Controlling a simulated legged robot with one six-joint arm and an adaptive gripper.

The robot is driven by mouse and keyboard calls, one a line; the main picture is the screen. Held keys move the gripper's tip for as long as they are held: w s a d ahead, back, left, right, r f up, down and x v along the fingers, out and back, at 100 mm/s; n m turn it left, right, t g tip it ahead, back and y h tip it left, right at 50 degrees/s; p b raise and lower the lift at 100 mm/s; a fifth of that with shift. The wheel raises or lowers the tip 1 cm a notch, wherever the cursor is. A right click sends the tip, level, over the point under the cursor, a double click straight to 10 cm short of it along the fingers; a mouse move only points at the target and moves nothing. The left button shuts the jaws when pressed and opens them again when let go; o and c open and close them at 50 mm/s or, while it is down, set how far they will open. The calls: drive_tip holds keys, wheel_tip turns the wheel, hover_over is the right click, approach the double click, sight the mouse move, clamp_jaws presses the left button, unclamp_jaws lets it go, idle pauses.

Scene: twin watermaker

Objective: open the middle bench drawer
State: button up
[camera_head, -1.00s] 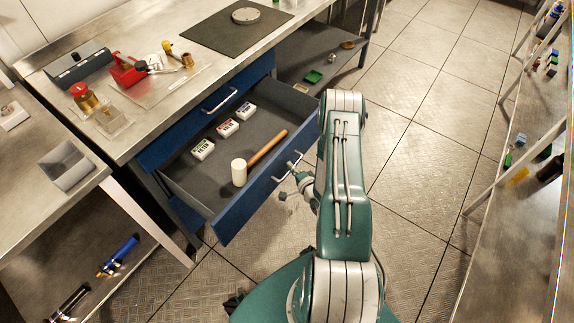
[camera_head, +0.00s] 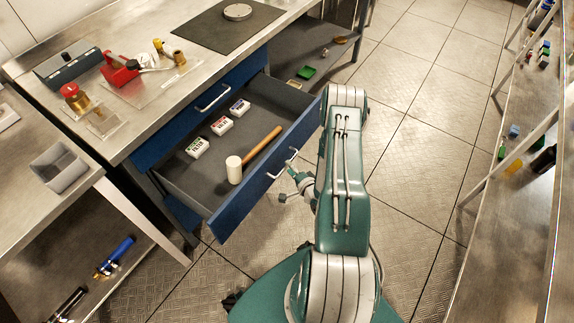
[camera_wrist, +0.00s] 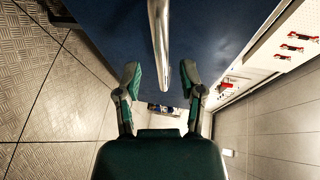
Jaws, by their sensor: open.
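The middle bench drawer (camera_head: 232,218) is blue and stands pulled well out from the bench in the head view. Inside lie several small labelled boxes and a mallet (camera_head: 262,146). Its metal bar handle (camera_head: 283,165) is on the front face. My gripper (camera_head: 287,188) is just in front of the handle, partly hidden by my arm. In the wrist view my gripper (camera_wrist: 160,76) is open, with its two fingers apart. The handle (camera_wrist: 159,40) appears between them against the dark blue drawer front. I cannot tell whether a finger touches it.
The drawer above (camera_head: 205,108) is shut. The bench top (camera_head: 120,135) holds a red tool, brass fittings and a dark mat (camera_head: 228,26). A side table (camera_head: 30,195) stands at left, a shelf (camera_head: 500,230) at right. Tiled floor (camera_head: 420,130) between is clear.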

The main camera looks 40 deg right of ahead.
drive_tip(key=s+r, duration=0.1)
drive_tip(key=s, duration=0.8)
drive_tip(key=shift+s+a+r, duration=0.2)
drive_tip(key=shift+a+r, duration=0.05)
drive_tip(key=shift+r, duration=0.1)
drive_tip(key=w+d+r+n+g, duration=0.1)
drive_tip(key=w+r+n+g, duration=0.2)
drive_tip(key=w+r+n, duration=0.45)
drive_tip(key=w+d+r+n+g, duration=0.1)
drive_tip(key=w+r+n+g, duration=0.3)
drive_tip(key=r, duration=0.6)
drive_tip(key=s+a+r+n+h, duration=0.1)
drive_tip(key=a+r, duration=0.3)
drive_tip(key=r, duration=0.4)
drive_tip(key=a+r+h, duration=0.1)
drive_tip(key=a+r, duration=0.2)
drive_tip(key=r, duration=0.4)
drive_tip(key=s+a+r+n+g+y, duration=0.1)
drive_tip(key=s+a+r+n, duration=0.1)
drive_tip(key=s+a+r, duration=0.4)
drive_tip(key=s+a+r+n+g+y, duration=0.1)
drive_tip(key=s+a+r+n+g, duration=0.1)
drive_tip(key=s+a+r, duration=0.4)
drive_tip(key=s+a+n, duration=0.1)
drive_tip(key=s+a, duration=0.3)
drive_tip(key=s, duration=0.3)
drive_tip(key=shift+s+a+r+y, duration=0.15)
drive_tip(key=shift+r+y, duration=0.05)
drive_tip(key=shift+y, duration=0.2)
